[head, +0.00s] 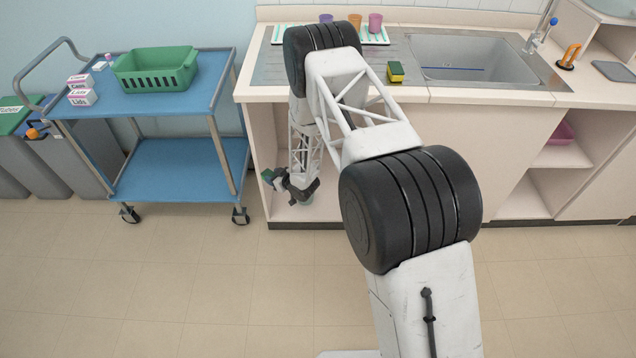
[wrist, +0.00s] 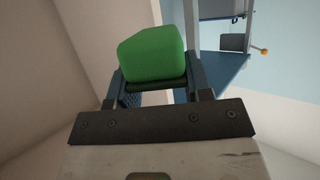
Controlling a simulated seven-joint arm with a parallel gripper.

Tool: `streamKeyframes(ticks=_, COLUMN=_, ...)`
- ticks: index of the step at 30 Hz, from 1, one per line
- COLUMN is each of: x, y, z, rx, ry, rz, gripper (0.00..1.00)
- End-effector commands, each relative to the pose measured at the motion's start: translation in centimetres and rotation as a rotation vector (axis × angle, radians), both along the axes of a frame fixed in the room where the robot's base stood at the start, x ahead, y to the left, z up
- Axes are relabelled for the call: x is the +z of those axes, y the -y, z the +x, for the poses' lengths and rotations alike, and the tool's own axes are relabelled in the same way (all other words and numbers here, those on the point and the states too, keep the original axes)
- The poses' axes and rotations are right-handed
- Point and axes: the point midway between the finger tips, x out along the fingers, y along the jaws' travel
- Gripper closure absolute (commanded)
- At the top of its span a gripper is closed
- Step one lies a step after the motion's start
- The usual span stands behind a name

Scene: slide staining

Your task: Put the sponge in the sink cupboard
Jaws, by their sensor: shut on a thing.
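My gripper (head: 276,181) is low down at the open cupboard space (head: 262,150) under the left part of the counter, above its floor. It is shut on a green sponge-like block with rounded edges. In the wrist view the green block (wrist: 152,56) sits between the two fingers (wrist: 150,85); in the head view it shows small at the gripper's left end (head: 268,176). A yellow sponge with a dark green side (head: 395,72) stands on the counter, left of the sink (head: 465,58). My arm hides part of the cupboard space.
A blue two-shelf trolley (head: 180,165) with a green basket (head: 157,70) and boxes stands left of the counter. A tray with cups (head: 375,22) is on the counter. An open shelf unit at the right holds a pink bowl (head: 562,132). The floor in front is clear.

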Motion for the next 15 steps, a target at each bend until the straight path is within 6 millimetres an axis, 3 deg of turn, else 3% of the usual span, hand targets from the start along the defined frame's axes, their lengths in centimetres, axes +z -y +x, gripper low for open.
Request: streamKeyframes(ticks=15, x=-10.3, y=7.9, z=2.2, rx=-0.113, ry=-0.002, rz=0.0, gripper=0.76)
